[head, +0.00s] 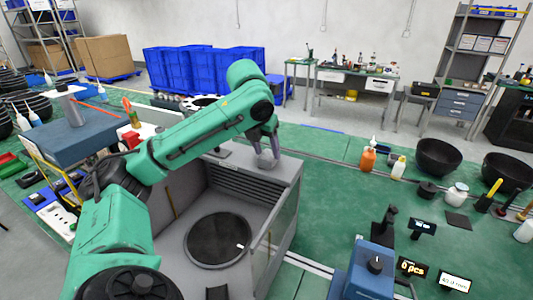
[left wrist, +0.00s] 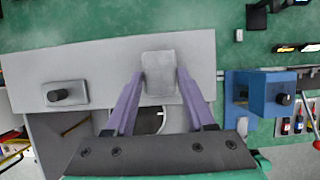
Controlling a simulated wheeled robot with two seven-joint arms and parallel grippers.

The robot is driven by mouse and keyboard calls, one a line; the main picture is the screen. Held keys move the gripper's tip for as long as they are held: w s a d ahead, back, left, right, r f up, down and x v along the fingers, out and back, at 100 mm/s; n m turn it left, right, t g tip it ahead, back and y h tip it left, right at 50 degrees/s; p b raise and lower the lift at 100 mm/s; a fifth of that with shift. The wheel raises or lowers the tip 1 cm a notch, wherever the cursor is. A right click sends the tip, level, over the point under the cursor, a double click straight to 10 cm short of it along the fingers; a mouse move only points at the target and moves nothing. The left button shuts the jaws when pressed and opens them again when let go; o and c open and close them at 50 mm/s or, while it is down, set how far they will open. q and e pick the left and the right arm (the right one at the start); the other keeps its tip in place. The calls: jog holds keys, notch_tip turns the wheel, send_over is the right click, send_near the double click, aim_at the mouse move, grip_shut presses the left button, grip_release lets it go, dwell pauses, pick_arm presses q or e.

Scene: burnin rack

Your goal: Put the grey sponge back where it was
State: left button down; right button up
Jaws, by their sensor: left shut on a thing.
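The grey sponge (head: 266,160) is a light grey block between the purple fingers of my left gripper (head: 264,148). That gripper is shut on it. In the left wrist view the sponge (left wrist: 159,66) sits between the fingertips, with the grey top ledge of the open grey box behind it. In the head view it is over the right part of this ledge (head: 230,178). I cannot tell whether the sponge touches the ledge. My right gripper is not in view.
The grey box holds a dark round plate (head: 217,239) and has a clear side panel (head: 277,232). An orange bottle (head: 367,160), a white bottle (head: 398,168) and black bowls (head: 437,157) stand to the right. A blue device (head: 371,270) stands at the front right.

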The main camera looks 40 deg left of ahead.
pick_arm(q)
jog(key=shift+c, duration=1.3)
grip_release()
jog(key=p+v, duration=0.3)
jog(key=v, duration=0.9)
jog(key=shift+d, duration=0.1)
